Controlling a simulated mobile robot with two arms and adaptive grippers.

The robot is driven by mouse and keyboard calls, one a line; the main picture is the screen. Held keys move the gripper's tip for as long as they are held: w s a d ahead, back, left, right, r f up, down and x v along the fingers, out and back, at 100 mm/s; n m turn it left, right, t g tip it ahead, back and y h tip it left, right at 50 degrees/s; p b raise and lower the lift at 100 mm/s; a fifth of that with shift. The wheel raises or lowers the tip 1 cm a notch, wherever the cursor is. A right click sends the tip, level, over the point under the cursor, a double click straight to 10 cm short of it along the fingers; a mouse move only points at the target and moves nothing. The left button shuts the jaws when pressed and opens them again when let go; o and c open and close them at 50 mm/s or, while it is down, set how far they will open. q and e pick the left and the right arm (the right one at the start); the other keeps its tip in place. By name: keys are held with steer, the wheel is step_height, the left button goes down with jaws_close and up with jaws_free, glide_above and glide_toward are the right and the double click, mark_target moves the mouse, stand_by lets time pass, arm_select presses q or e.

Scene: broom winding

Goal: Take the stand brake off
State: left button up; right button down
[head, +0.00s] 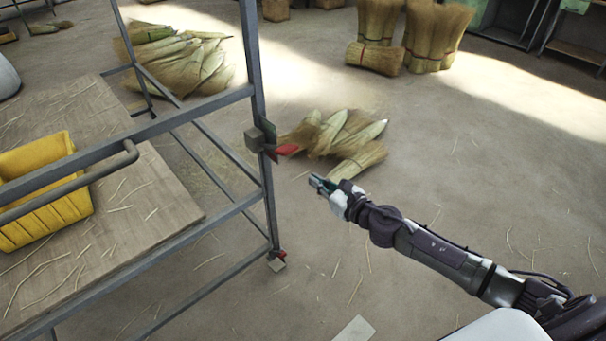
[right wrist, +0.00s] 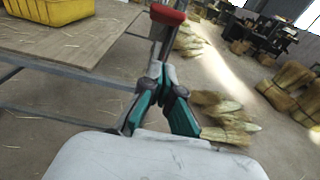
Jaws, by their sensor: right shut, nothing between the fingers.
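The grey metal stand (head: 258,100) is on the left in the head view. A red lever (head: 287,149) sticks out to the right from a small block on its upright post. In the right wrist view the red lever (right wrist: 167,14) shows at the top, just beyond the fingertips. A second small red part (head: 282,254) is at the foot of the post. My right gripper (head: 316,181) is shut and empty, a little right of and below the lever in the picture, apparently apart from it; it also shows in the right wrist view (right wrist: 157,70). My left gripper is not in view.
A yellow bin (head: 38,195) sits on the stand's wooden board (head: 150,195). Loose broom straw bundles (head: 345,135) lie on the floor behind my right gripper. More bundles (head: 190,60) lie behind the stand. Floor to the right is mostly clear.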

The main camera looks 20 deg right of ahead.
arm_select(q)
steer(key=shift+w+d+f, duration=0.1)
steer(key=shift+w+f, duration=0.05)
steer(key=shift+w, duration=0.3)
arm_select(e)
steer(key=v, duration=0.3)
steer(key=shift+a+r, duration=0.1)
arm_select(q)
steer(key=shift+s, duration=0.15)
